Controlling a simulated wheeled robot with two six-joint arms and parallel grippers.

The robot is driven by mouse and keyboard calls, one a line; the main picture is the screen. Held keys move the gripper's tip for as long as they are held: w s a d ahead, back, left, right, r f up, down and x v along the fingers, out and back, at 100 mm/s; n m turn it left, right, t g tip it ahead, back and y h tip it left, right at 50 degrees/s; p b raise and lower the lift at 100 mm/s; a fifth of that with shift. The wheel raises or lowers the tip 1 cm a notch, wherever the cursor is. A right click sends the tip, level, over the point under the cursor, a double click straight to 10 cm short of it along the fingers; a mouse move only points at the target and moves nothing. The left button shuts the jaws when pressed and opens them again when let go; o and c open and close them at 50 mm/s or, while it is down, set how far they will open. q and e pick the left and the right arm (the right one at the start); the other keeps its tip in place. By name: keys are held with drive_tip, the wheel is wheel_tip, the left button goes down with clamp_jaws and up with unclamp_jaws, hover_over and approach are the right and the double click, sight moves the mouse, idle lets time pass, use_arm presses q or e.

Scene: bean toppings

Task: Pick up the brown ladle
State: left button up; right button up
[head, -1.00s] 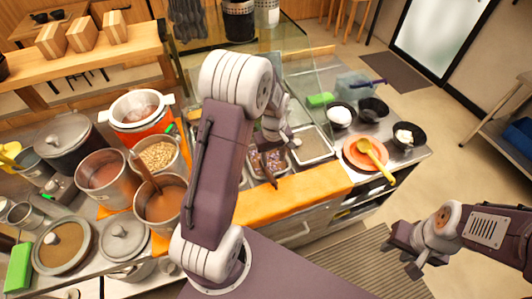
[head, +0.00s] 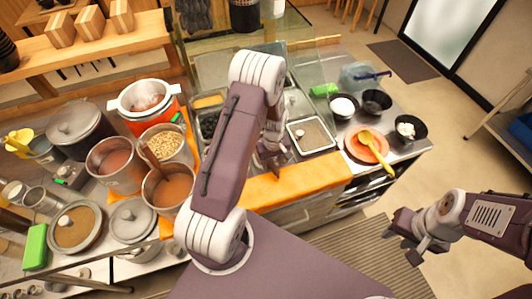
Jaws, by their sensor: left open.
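The brown ladle (head: 150,155) stands tilted in a steel pot of brown soup (head: 168,192) at the left. Its handle leans up and left over the rim; its bowl is hidden in the soup. My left gripper (head: 271,165) is open, over the counter's front edge by the food trays, to the right of the ladle and well apart from it. My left arm partly hides it. My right gripper (head: 402,246) looks open and empty, at the lower right over the floor, far from the ladle.
Close around the soup pot are a pot of beans (head: 163,143), a pot of reddish paste (head: 112,162) and a lidded pot (head: 132,220). An orange cooker (head: 150,122) stands behind. A yellow spoon (head: 376,150) lies on an orange plate at the right.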

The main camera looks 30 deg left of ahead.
use_arm(q)
drive_tip(key=shift+a+f, duration=0.15)
drive_tip(key=shift+f, duration=0.3)
clamp_jaws()
drive_tip(key=shift+r, duration=0.1)
